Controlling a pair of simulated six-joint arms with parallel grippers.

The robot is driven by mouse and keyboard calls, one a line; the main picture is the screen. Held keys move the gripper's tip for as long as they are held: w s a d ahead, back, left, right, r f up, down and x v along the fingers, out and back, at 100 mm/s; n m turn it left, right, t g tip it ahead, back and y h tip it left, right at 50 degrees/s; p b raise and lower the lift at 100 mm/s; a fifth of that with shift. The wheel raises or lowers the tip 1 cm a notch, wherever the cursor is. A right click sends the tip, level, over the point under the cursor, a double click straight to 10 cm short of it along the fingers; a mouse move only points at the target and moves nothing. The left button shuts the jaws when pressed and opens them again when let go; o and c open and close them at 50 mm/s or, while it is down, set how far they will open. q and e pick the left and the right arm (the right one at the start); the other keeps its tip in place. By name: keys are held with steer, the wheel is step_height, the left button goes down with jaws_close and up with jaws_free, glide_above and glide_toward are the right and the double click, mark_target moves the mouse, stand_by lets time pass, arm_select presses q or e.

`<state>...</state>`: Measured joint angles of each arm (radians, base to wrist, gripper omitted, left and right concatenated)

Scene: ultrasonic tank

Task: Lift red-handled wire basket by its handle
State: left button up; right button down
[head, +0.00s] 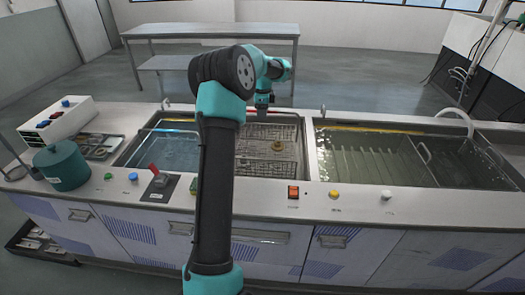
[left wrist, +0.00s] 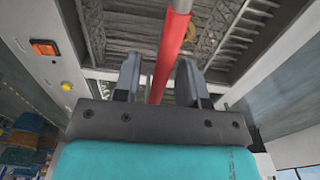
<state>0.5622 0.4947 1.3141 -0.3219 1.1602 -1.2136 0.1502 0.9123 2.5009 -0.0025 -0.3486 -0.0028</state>
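The wire basket (head: 252,160) sits in the middle tank compartment in the head view. Its mesh also shows in the left wrist view (left wrist: 205,35). The red handle (left wrist: 172,45) runs lengthwise between the two fingers of my left gripper (left wrist: 159,70) in the left wrist view. The fingers are spread, with a visible gap on the handle's left side; I cannot tell whether the right finger touches it. In the head view my left gripper (head: 262,110) is small, over the back of the basket, and its fingers are hard to make out. My right gripper is not in view.
The water-filled tank (head: 370,160) lies to the right, with a curved tap (head: 455,117) behind. A teal pot (head: 61,166) and a white control box (head: 55,120) stand at the left. Buttons and a red switch (head: 293,191) line the front edge. A metal table (head: 210,31) stands behind.

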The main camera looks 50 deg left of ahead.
arm_select(q)
jaws_close()
steer(key=shift+r, duration=0.15)
step_height(320, 180, up, 10)
steer(key=shift+f, duration=0.1)
stand_by(0.7)
stand_by(0.5)
step_height(320, 180, up, 8)
stand_by(1.1)
